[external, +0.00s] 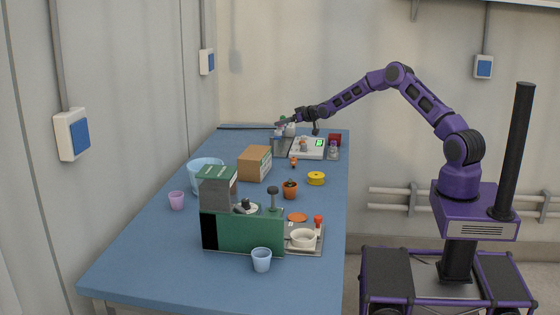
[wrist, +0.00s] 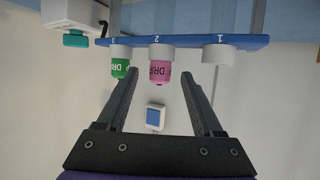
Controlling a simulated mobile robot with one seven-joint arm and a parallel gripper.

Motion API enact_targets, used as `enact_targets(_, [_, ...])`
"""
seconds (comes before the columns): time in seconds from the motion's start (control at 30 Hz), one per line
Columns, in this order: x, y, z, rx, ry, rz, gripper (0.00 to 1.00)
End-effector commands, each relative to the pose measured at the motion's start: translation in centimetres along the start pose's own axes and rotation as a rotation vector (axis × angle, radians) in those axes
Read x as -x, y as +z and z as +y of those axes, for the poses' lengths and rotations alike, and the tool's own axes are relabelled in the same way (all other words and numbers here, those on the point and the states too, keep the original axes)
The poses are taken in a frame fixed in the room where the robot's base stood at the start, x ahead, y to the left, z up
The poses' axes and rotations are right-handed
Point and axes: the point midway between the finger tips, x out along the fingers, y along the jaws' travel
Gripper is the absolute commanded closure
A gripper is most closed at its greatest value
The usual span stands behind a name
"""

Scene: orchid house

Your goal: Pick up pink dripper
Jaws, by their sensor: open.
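The pink dripper (wrist: 159,72) hangs from the middle white holder, marked 2, on a blue bar (wrist: 190,43) in the wrist view. A green dripper (wrist: 120,68) sits in the holder beside it on the left. My gripper (wrist: 160,76) is open. Its fingertips lie on either side of the pink dripper in the picture, and the left finger is close to the green one. I cannot tell whether either finger touches. In the external view my gripper (external: 284,122) is at the far end of the blue table, where the pink dripper cannot be made out.
The right-hand holder (wrist: 219,54) is empty. A white device (external: 312,150) stands near my gripper.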

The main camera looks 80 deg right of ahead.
Motion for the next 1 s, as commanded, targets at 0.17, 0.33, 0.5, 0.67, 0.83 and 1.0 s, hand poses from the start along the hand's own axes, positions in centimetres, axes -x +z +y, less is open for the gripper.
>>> enact_targets(0.17, [-0.06,-0.06,-0.02,0.001,0.0,0.001,0.32])
enact_targets(0.33, [-0.05,-0.06,-0.03,0.001,0.0,0.001,0.54])
enact_targets(0.5, [-0.04,-0.06,-0.03,0.001,0.0,0.001,0.84])
enact_targets(0.67, [-0.03,-0.06,-0.03,0.001,0.0,0.001,1.0])
enact_targets(0.83, [-0.03,-0.08,-0.02,0.001,0.0,0.001,1.0])
enact_targets(1.0, [0.22,-0.76,-0.02,0.001,0.0,0.003,1.0])
